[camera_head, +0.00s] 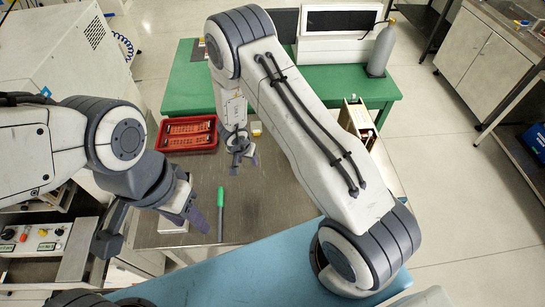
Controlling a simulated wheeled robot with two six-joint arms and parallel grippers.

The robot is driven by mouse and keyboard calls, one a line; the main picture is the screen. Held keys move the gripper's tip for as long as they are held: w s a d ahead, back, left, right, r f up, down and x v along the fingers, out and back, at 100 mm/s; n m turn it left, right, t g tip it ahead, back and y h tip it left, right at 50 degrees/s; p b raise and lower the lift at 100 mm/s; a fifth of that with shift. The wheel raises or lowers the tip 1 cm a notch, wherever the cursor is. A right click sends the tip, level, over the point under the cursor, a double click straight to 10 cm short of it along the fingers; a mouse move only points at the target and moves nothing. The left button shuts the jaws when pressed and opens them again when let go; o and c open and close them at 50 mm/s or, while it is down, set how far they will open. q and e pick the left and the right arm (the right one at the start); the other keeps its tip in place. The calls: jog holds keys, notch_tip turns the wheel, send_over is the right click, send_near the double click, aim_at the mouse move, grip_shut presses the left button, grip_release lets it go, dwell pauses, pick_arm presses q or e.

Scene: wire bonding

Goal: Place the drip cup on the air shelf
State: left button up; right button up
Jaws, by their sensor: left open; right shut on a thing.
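My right gripper (243,157) is over the far middle of the grey worktop, its arm arching across the view. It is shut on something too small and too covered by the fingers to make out. I cannot tell whether that is the drip cup, and I see no drip cup elsewhere. My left gripper (201,212) is open and empty over the near left of the worktop, with its purple fingers to the left of a green-capped pen-like tool (220,198). I cannot pick out the air shelf with certainty.
A red tray (213,142) with orange-red parts lies at the worktop's far left. A small yellowish block (256,128) is just beyond the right gripper. A cream box (358,117) stands at the right. A grey bottle (381,50) stands on the green table (190,88) behind.

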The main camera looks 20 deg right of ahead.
jog(key=shift+w+d, duration=0.1)
jog(key=shift+d, duration=0.15)
jog(key=b, duration=1)
send_over(281, 175)
jog(key=f, duration=0.7)
jog(key=shift+s+a+f, duration=0.15)
jog(key=shift+s+a, duration=0.1)
jog(key=shift+s, duration=0.15)
pick_arm(q)
notch_tip(281, 175, down, 11)
jog(key=b, duration=0.1)
pick_arm(e)
jog(key=shift+f, duration=1.85)
pick_arm(q)
jog(key=shift+r, duration=0.1)
pick_arm(e)
jog(key=shift+f+b, duration=0.15)
jog(key=shift+b, duration=0.2)
jog(key=o, duration=1.3)
